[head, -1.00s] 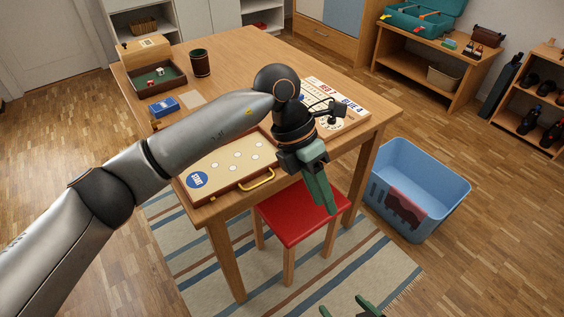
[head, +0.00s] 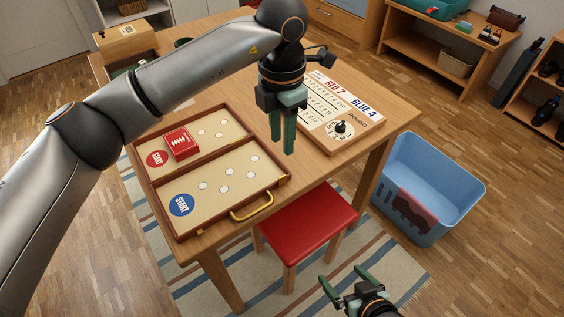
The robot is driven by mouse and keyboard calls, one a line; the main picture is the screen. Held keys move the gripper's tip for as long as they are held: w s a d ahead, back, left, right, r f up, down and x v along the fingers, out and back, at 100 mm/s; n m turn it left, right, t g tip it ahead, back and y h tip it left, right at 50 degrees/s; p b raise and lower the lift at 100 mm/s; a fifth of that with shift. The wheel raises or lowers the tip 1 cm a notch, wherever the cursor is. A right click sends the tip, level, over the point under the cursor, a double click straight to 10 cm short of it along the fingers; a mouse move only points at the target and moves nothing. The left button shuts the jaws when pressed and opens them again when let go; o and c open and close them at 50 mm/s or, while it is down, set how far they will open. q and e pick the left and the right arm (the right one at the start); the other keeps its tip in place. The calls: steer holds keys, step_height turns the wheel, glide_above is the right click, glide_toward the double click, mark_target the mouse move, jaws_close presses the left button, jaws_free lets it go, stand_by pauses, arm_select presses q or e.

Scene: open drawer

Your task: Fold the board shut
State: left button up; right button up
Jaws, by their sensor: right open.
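The folding board lies open and flat on the table. Its near half (head: 222,190) has a blue START disc and a yellow handle (head: 252,206) on its front edge. Its far half (head: 213,129) has a red START disc, and a small red box (head: 181,144) rests on it. My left gripper (head: 283,148) hangs fingers down above the table, to the right of the board and apart from it. Its green fingers look close together, and I cannot tell whether they are shut. My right gripper (head: 343,276) is open and empty, low at the bottom, in front of the red stool.
A scoreboard (head: 318,120) with a dial lies on the table right of the board. A wooden box (head: 126,39) stands at the back left. The red stool (head: 308,222) is by the table's front edge. A blue bin (head: 425,180) stands on the floor at right.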

mark_target(283, 177)
arm_select(q)
steer(key=f+b, duration=0.1)
steer(key=f, duration=1.1)
steer(key=shift+s+f, duration=0.1)
steer(key=shift+s, duration=0.1)
jaws_close()
stand_by(0.9)
